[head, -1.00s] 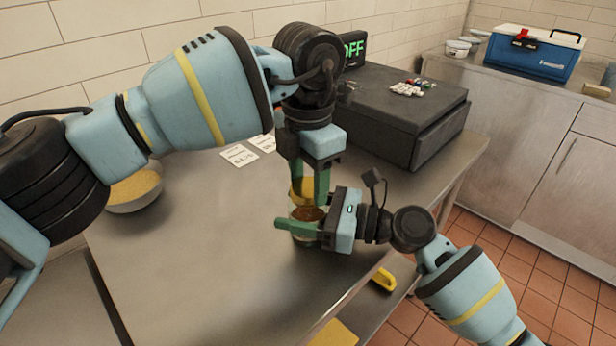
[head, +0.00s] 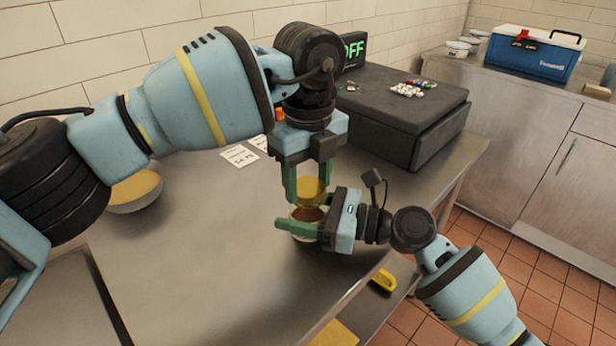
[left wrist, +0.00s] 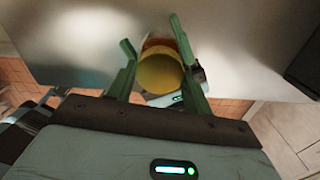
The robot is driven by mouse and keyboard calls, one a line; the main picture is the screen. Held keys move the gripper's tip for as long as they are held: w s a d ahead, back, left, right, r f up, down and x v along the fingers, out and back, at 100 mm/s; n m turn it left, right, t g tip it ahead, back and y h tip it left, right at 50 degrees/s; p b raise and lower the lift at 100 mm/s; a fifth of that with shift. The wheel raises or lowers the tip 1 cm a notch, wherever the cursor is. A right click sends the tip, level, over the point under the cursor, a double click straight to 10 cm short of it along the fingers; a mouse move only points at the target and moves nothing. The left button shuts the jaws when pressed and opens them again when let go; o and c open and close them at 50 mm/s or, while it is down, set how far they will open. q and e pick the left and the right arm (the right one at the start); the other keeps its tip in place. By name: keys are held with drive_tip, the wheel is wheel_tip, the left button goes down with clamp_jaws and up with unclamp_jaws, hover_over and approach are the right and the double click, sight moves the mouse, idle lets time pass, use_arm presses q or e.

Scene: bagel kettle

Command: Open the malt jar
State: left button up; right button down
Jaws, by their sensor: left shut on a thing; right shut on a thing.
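The malt jar (head: 307,214) stands on the steel table, a clear vessel with brown contents. Its round yellow lid (head: 310,189) is at the top; I cannot tell whether it still touches the jar. My left gripper (head: 309,183) points straight down from above, its green fingers shut on the lid's sides. In the left wrist view, the lid (left wrist: 160,73) shows as a yellow disc between the fingers. My right gripper (head: 297,225) comes in low from the right, shut around the jar's body; its far finger is mostly hidden.
A bowl of yellow contents (head: 135,192) stands at the left. White cards (head: 240,155) lie near the wall. A dark box (head: 405,110) with small items on top stands at the back right. A yellow-handled thing (head: 383,280) is below the table's front edge. The table's middle is clear.

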sight(309, 187)
use_arm(q)
drive_tip(key=n, duration=0.6)
drive_tip(key=shift+r, duration=0.1)
idle(0.5)
drive_tip(key=shift+r, duration=1)
drive_tip(key=shift+r, duration=2)
use_arm(e)
drive_tip(key=shift+c, duration=1.6)
unclamp_jaws()
